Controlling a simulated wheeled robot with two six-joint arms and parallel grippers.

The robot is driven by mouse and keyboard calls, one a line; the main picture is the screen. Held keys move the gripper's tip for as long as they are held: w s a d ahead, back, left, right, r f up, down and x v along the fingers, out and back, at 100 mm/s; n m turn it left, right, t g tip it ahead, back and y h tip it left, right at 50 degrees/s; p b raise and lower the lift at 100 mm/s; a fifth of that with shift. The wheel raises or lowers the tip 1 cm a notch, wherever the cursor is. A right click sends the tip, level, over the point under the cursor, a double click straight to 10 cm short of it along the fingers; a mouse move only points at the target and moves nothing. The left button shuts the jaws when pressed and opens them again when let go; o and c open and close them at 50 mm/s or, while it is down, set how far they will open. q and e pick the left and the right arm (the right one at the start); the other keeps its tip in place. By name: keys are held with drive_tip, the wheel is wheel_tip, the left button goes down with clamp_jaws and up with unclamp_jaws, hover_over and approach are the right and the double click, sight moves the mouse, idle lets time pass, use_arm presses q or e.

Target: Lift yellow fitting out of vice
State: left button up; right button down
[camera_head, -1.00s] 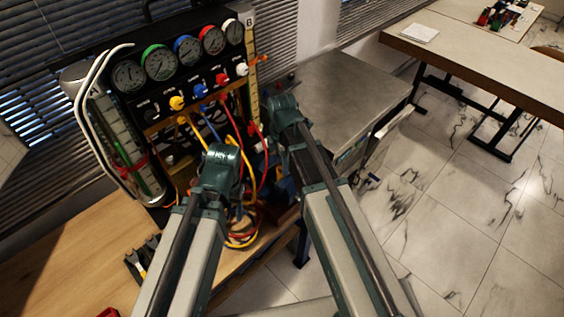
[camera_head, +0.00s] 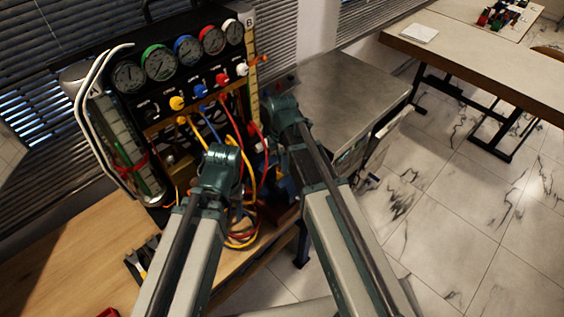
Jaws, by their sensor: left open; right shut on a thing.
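My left arm (camera_head: 190,250) reaches in from the bottom, and its green joint (camera_head: 222,165) stands in front of the gauge rig's hoses. My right arm (camera_head: 340,240) reaches up beside it to a green joint (camera_head: 284,108) at the rig's right edge. The fingers of both grippers are hidden behind my own arms, so what they hold does not show. A small part of something blue (camera_head: 286,186) shows between the arms; I cannot tell if it is the vice. I cannot make out the yellow fitting.
The gauge rig (camera_head: 150,100) has a row of dials, coloured knobs and looping red, yellow and blue hoses (camera_head: 243,238). The wooden bench (camera_head: 60,255) is bare at the left, with dark tools (camera_head: 140,262). A grey-topped cabinet (camera_head: 340,90) stands to the right, near another table (camera_head: 480,55).

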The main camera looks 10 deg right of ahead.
drive_tip(key=shift+w+a+r, duration=0.15)
drive_tip(key=shift+w+a, duration=0.1)
drive_tip(key=shift+w, duration=0.1)
idle(0.5)
drive_tip(key=shift+r+p, duration=0.15)
drive_tip(key=shift+p, duration=0.15)
drive_tip(key=shift+r+p, duration=4.15)
drive_tip(key=shift+s+f, duration=0.1)
